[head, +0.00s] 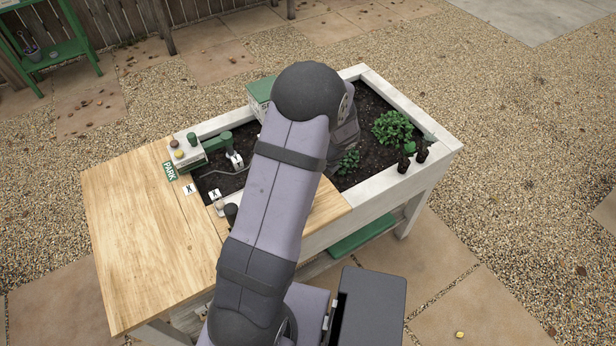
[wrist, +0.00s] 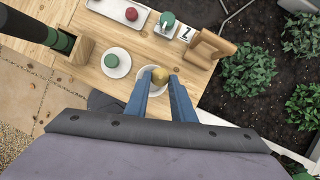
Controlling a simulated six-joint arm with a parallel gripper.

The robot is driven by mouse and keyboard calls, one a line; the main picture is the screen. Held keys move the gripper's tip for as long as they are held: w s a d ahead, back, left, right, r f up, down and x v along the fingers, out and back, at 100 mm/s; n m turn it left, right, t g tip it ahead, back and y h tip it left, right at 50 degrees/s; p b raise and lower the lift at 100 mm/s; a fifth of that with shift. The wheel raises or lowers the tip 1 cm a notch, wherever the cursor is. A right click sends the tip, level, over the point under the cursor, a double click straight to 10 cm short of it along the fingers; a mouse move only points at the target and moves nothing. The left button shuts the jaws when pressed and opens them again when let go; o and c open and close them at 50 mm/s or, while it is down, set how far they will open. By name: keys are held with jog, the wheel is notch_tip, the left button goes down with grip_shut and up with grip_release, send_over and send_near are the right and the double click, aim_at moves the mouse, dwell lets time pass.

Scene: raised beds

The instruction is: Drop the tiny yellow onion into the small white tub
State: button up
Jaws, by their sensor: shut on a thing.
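The tiny yellow onion (wrist: 160,75) shows in the wrist view between the blue fingertips of my gripper (wrist: 159,78). My gripper is shut on it. A small round white tub (wrist: 144,74) shows directly behind the onion and fingers, on the wooden top. The fingers and onion hide part of its rim and inside. The onion appears over the tub's opening; I cannot tell how high above it is. In the head view my arm hides the gripper, the onion and the tub.
A white saucer with a green thing (wrist: 123,70) stands left of the tub. A white tray (wrist: 94,5) with a red ball lies beyond. A wooden block (wrist: 210,48) and a Z card (wrist: 187,33) stand to the right. Soil with plants (head: 392,127) fills the bed.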

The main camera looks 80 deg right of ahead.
jog(key=shift+f, duration=0.1)
notch_tip(320, 180, down, 6)
jog(key=b, duration=0.6)
jog(key=o, duration=1.1)
jog(key=shift+c, duration=0.2)
jog(key=shift+r, duration=0.25)
jog(key=b+v, duration=0.1)
jog(key=v, duration=0.6)
